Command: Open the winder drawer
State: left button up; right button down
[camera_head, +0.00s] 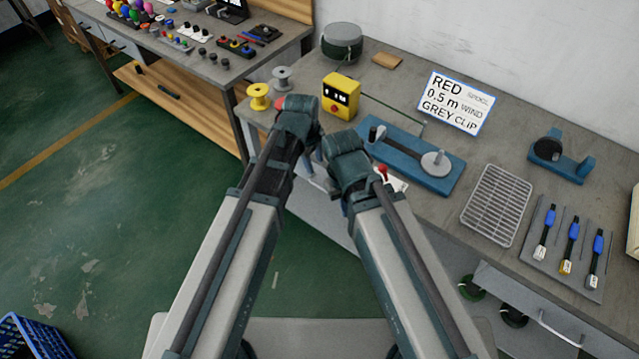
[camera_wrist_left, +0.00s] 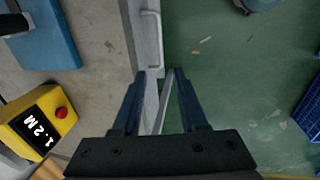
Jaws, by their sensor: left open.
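The winder (camera_head: 412,158), a blue base with a grey disc and a dark post, sits on the workbench; its blue base also shows in the left wrist view (camera_wrist_left: 45,38). The pale drawer front (camera_head: 330,217) below it is mostly hidden by my arms. A pale bar handle (camera_wrist_left: 152,42) runs along the bench's front edge in the left wrist view. My left gripper (camera_wrist_left: 160,73) is open, its fingertips near the lower end of this handle. I cannot tell whether they touch it. My right gripper is hidden behind its wrist.
A yellow 1.2 M counter (camera_head: 341,97), a yellow spool (camera_head: 258,97) and a grey spool (camera_head: 283,78) stand on the bench. A wire rack (camera_head: 497,204) and a tray of cables (camera_head: 552,250) lie at right. Another drawer handle (camera_head: 560,327) is lower right.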

aim_at(320, 187)
pick_arm(q)
jog(key=f+b, duration=0.4)
jog(key=w+d+f+b, duration=0.1)
jog(key=f+b, duration=0.4)
jog(key=w+f+b, duration=0.1)
jog(key=f+b, duration=0.3)
jog(key=shift+d+f, duration=0.2)
jog(key=shift+f, duration=0.1)
jog(key=shift+r, duration=0.1)
jog(key=shift+c, duration=0.2)
grip_shut()
dwell(0.9)
